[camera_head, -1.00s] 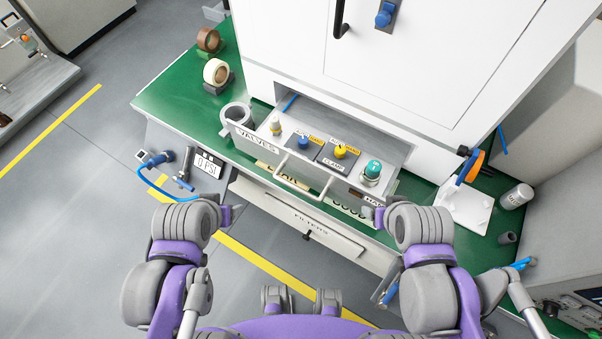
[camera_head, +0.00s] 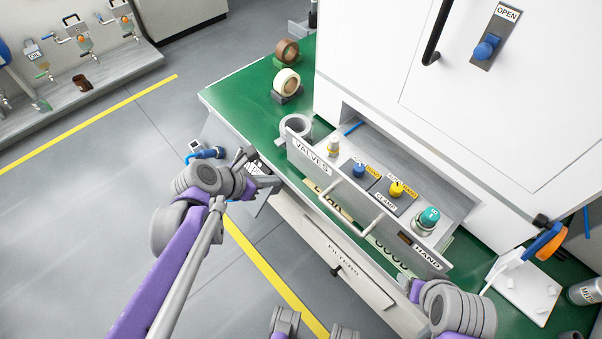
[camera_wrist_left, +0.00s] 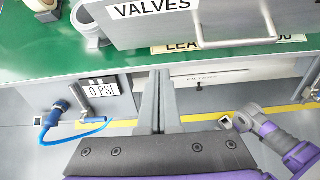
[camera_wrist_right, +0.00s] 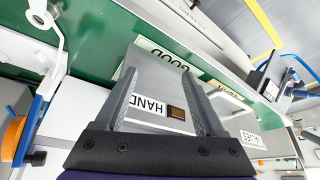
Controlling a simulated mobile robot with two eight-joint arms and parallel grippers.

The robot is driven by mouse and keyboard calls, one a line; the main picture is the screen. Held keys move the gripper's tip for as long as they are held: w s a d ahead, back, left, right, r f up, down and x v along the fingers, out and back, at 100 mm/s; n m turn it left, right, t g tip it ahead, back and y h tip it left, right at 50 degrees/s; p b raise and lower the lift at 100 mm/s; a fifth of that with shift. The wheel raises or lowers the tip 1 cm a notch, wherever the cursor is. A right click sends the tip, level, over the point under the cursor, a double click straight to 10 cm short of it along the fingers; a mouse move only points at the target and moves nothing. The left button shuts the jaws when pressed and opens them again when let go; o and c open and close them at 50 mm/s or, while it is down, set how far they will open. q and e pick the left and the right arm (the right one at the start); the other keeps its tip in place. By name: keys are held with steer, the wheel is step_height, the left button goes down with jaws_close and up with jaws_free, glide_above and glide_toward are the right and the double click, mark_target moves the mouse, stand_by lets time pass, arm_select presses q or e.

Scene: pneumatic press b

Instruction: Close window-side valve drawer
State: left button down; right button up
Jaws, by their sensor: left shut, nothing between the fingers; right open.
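The valve drawer (camera_head: 312,163), labelled VALVES, is pulled out from the white press above the green bench. It holds blue and yellow knobs and a teal button (camera_head: 429,216). Its front handle (camera_head: 352,221) shows in the head view and also in the left wrist view (camera_wrist_left: 236,42). My left gripper (camera_head: 262,170) is shut and empty, left of the drawer front and apart from it; the drawer front lies ahead of its fingers in the left wrist view. My right gripper (camera_wrist_right: 165,85) is open near the drawer's right end, with the HAND label between its fingers in view.
A closed FILTERS drawer (camera_head: 325,255) lies below. A white plate with a blue and orange tool (camera_head: 545,242) is at right.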

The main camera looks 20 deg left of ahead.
arm_select(q)
steer(key=shift+w+d+r+b+x, duration=0.2)
steer(key=shift+w+r+b+x, duration=0.15)
steer(key=shift+x, duration=1.8)
steer(key=shift+w+d+r+b+x, duration=0.15)
steer(key=shift+w+r+b+x, duration=0.15)
steer(key=shift+x, duration=1.8)
steer(key=shift+w+d+r+b+x, duration=0.25)
steer(key=shift+r+b+x, duration=0.15)
steer(key=shift+x, duration=1.75)
arm_select(e)
steer(key=shift+s+f, duration=0.1)
steer(key=shift+f, duration=1.05)
